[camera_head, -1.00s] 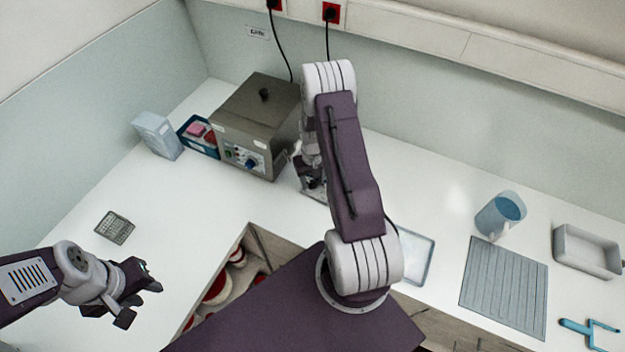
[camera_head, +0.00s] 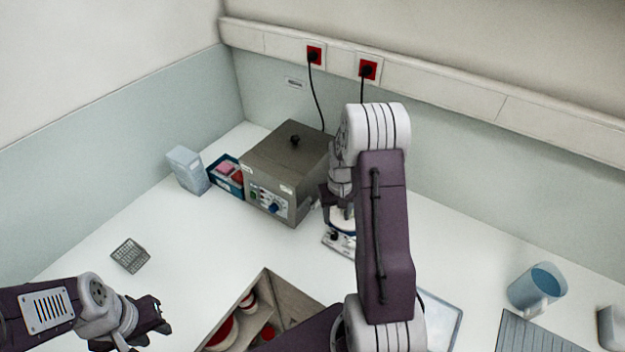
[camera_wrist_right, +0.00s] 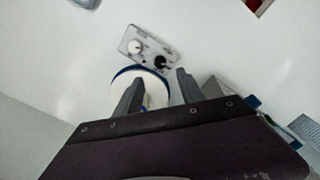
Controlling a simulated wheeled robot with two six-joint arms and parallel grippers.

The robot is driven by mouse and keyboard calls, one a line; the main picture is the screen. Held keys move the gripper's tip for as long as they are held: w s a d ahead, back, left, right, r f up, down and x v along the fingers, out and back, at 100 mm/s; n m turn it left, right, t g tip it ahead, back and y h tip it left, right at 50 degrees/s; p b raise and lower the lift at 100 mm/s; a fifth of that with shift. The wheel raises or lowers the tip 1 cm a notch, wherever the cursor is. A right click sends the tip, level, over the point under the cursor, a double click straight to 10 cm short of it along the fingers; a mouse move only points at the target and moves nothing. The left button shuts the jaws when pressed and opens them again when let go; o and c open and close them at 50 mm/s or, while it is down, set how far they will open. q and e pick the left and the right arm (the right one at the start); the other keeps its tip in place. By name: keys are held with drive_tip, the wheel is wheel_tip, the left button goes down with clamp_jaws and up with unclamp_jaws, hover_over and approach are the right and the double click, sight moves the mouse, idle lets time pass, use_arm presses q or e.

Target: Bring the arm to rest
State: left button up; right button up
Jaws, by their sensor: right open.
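My right arm reaches over the counter in the head view. Its gripper (camera_head: 337,207) is right of the grey box-shaped appliance, partly hidden by my arm. In the right wrist view its two fingers (camera_wrist_right: 158,90) stand apart with nothing clamped between them. Beyond them is a small device (camera_wrist_right: 147,50) with a white round top with a blue rim (camera_wrist_right: 152,78), and two knobs. The fingers overlap the round top in the picture; they appear above it. My left gripper (camera_head: 146,328) is at the lower left of the head view, its fingers apart and empty.
The grey appliance (camera_head: 285,165) stands at the back wall, with a blue bin (camera_head: 226,174) and pale box (camera_head: 188,171) beside it. A grey rack (camera_head: 130,255) lies left. A blue jug (camera_head: 537,290) stands right.

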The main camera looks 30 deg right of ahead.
drive_tip(key=w+a+r+n+t+b, duration=0.1)
drive_tip(key=w+a+n+t+b, duration=0.15)
drive_tip(key=a+b, duration=0.5)
drive_tip(key=s+a+f, duration=0.1)
drive_tip(key=s+a, duration=0.3)
drive_tip(key=s, duration=0.3)
drive_tip(key=s+a+g+b, duration=0.1)
drive_tip(key=s+a, duration=0.4)
drive_tip(key=s, duration=0.2)
drive_tip(key=shift+s+f+n, duration=0.2)
drive_tip(key=shift+f+n, duration=0.15)
drive_tip(key=shift+w, duration=0.1)
